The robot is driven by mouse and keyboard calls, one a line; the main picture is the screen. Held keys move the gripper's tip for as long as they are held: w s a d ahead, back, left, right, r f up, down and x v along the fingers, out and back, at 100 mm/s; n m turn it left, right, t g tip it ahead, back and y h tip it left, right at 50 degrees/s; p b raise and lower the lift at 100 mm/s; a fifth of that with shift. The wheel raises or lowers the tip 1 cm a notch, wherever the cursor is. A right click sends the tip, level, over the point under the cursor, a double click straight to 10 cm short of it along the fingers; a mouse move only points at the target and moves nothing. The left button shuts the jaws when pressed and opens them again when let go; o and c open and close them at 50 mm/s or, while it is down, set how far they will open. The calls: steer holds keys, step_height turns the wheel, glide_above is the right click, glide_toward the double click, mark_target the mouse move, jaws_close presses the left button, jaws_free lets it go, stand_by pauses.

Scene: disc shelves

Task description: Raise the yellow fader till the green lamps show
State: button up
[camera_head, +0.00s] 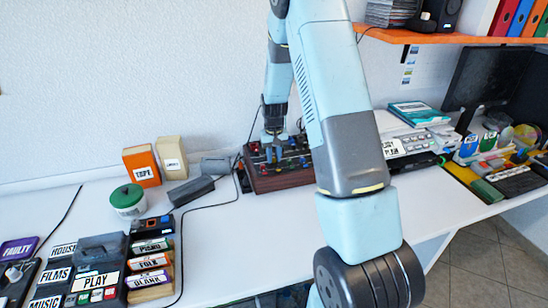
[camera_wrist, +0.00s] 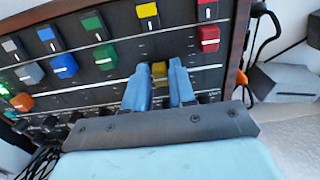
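The fader desk (camera_head: 285,178) stands on the white table, with my gripper (camera_head: 274,135) over it. In the wrist view, the yellow fader (camera_wrist: 159,70) shows between my two blue fingers (camera_wrist: 160,72), which flank it closely with no clear gap. A yellow mark (camera_wrist: 147,10) lies above it on the panel. The red fader (camera_wrist: 208,38) is to its right, and the green fader (camera_wrist: 105,56) and blue fader (camera_wrist: 64,65) are to its left. A green glow (camera_wrist: 4,89) shows at the panel's left edge. No lit lamp shows by the yellow fader; my fingers hide part of that area.
An orange box (camera_head: 141,166), a green-lidded pot (camera_head: 128,199) and labelled cartridges (camera_head: 150,262) stand left of the desk. Cables run over the table. An orange shelf (camera_head: 450,38) hangs at upper right. Bare table lies in front of the desk.

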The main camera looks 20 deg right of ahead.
mark_target(274, 158)
steer(key=o, duration=0.3)
step_height(274, 158, up, 14)
steer(key=shift+f, duration=0.15)
stand_by(0.5)
stand_by(0.4)
